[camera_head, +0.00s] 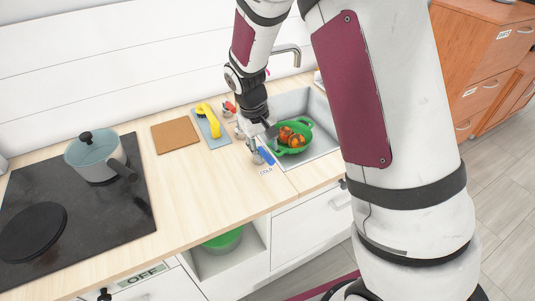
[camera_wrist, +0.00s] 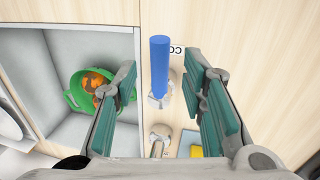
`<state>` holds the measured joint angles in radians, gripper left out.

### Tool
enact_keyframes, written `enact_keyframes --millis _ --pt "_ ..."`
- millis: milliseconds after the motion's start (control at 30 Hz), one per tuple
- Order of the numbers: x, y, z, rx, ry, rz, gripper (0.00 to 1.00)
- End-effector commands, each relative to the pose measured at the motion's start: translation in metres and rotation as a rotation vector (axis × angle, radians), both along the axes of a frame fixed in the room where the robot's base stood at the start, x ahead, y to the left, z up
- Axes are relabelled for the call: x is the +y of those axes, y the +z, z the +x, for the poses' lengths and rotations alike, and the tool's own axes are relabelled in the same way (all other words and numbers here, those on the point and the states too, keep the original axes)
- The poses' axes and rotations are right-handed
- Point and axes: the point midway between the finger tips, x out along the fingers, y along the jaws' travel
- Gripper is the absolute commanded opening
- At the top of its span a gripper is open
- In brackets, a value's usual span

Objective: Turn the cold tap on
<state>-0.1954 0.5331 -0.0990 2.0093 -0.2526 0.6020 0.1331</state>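The cold tap's blue handle (camera_head: 266,155) points toward the counter's front edge, beside a COLD label (camera_head: 266,170). In the wrist view the blue handle (camera_wrist: 160,62) lies between my two fingers, on a metal base. My gripper (camera_wrist: 160,88) is open, with a gap on each side of the handle; no contact shows. In the head view my gripper (camera_head: 258,138) is above the counter at the sink's left edge, partly hidden by my own arm. A red handle (camera_head: 229,107) is farther back along the same edge.
The sink (camera_head: 322,130) holds a green colander (camera_head: 305,128) with orange-red items, close to one finger. The spout (camera_head: 288,50) rises behind. A blue board (camera_head: 212,127) with a yellow item, a brown board (camera_head: 175,135) and a pot (camera_head: 95,158) stand left. The front counter is clear.

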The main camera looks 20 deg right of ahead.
Motion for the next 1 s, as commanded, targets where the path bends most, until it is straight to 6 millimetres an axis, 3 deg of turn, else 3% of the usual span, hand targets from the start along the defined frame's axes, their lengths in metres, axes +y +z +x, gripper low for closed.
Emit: enact_keyframes --millis 233,600,633,800,1000 --pt "-0.006 -0.029 0.0 0.002 -0.001 0.0 0.38" --pt "-0.007 -0.034 0.001 0.0 -0.001 0.0 0.38" --pt "-0.007 -0.034 0.001 0.0 -0.001 0.0 0.36" --pt "-0.007 -0.034 0.001 0.0 -0.001 0.0 0.0" --pt "-0.007 -0.034 0.001 0.0 -0.001 0.0 0.0"
